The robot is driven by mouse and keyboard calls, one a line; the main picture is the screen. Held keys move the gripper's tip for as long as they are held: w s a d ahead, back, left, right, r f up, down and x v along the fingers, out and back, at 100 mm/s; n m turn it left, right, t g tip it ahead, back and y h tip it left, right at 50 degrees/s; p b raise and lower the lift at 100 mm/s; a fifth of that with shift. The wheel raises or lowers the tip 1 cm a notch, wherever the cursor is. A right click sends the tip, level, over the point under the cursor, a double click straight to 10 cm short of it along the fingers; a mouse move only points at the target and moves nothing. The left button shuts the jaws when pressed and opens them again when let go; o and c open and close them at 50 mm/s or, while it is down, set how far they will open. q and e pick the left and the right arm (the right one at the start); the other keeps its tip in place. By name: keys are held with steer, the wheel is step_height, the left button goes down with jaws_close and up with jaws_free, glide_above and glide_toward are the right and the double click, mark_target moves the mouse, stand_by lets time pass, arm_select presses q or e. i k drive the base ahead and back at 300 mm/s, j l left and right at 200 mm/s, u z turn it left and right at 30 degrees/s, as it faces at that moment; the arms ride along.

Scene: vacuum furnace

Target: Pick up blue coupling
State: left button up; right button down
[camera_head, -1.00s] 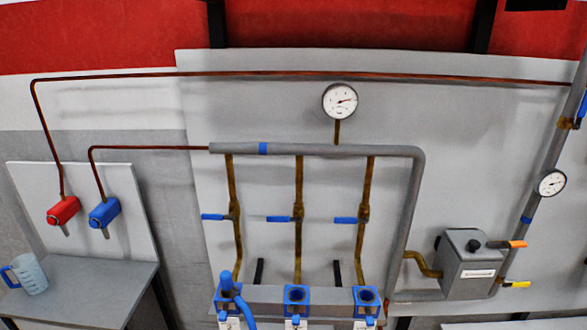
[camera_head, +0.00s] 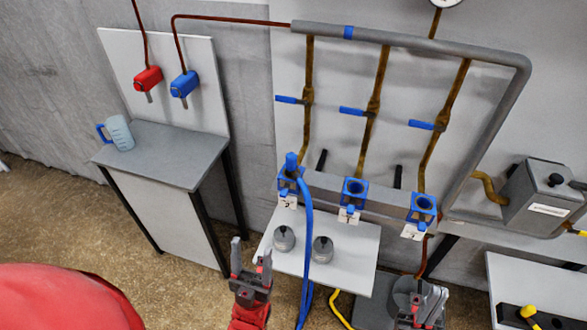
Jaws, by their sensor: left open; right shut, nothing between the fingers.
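A blue coupling (camera_head: 291,163) with a blue hose (camera_head: 307,235) stands upright in the leftmost of the blue sockets on the grey wall bracket. The hose hangs down past the small shelf. My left gripper (camera_head: 251,254) is open and empty, below and to the left of the coupling, by the left edge of the shelf. My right gripper (camera_head: 427,296) is shut and empty, below the rightmost socket and well apart from the coupling.
A middle socket (camera_head: 354,192) and a right socket (camera_head: 423,208) are empty. Two grey knobbed pieces (camera_head: 323,250) sit on the white shelf (camera_head: 350,275). A grey table (camera_head: 170,160) with a measuring jug (camera_head: 119,133) stands left. Pipes with blue valve levers run above.

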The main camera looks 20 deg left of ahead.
mark_target(291, 158)
steer(key=z, duration=2.05)
steer(key=k+l+u, duration=0.1)
steer(key=u, duration=2.4)
steer(key=l+u, duration=0.3)
steer(key=i+l+u, duration=0.1)
steer(key=u, duration=0.2)
steer(key=i, duration=0.5)
